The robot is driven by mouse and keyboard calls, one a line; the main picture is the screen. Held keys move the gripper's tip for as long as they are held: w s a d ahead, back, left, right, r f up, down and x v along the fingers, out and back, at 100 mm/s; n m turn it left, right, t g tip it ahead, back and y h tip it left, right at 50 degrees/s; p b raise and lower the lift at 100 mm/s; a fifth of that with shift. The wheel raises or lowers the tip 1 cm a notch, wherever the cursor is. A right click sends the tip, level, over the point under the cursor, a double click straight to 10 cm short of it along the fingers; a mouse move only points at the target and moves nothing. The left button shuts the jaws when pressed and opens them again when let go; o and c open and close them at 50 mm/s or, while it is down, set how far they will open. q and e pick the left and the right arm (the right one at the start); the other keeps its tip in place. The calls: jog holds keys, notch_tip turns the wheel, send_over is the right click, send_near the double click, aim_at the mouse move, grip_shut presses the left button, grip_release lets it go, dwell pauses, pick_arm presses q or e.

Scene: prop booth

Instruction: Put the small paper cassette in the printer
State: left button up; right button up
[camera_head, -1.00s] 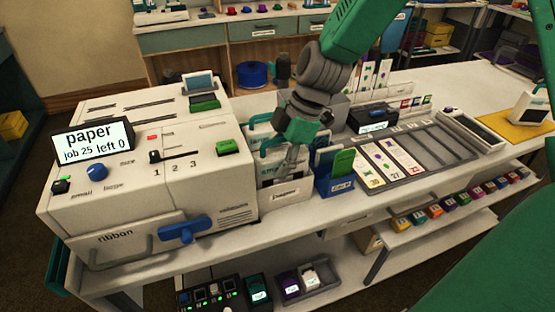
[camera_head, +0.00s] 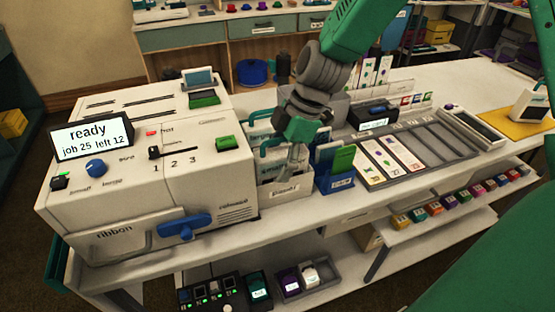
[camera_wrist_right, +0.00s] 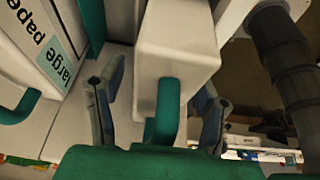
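The printer (camera_head: 190,160) is a big white machine at the left; its screen (camera_head: 92,138) reads "ready", "job 25 left 12". My right gripper (camera_head: 295,165) is low at the "paper" holder (camera_head: 285,192), beside the printer's right side. In the right wrist view my right gripper (camera_wrist_right: 157,95) has its fingers apart, either side of a teal handle (camera_wrist_right: 168,98) on a white cassette-like body (camera_wrist_right: 178,50). That looks like the small paper cassette, but its label is hidden and I cannot tell how it is seated. A cassette labelled "large paper" (camera_wrist_right: 45,50) stands to the left. My left gripper is out of view.
A blue bin (camera_head: 334,180) with blue and green cards stands right of the paper holder. Beyond it is a grey tray (camera_head: 440,148) with card strips. The blue ribbon handle (camera_head: 185,228) juts from the printer front. The table's right part has free room.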

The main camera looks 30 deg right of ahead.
jog(key=v, duration=1.2)
jog(key=shift+d, duration=0.15)
jog(key=shift+f, duration=0.1)
dwell(0.4)
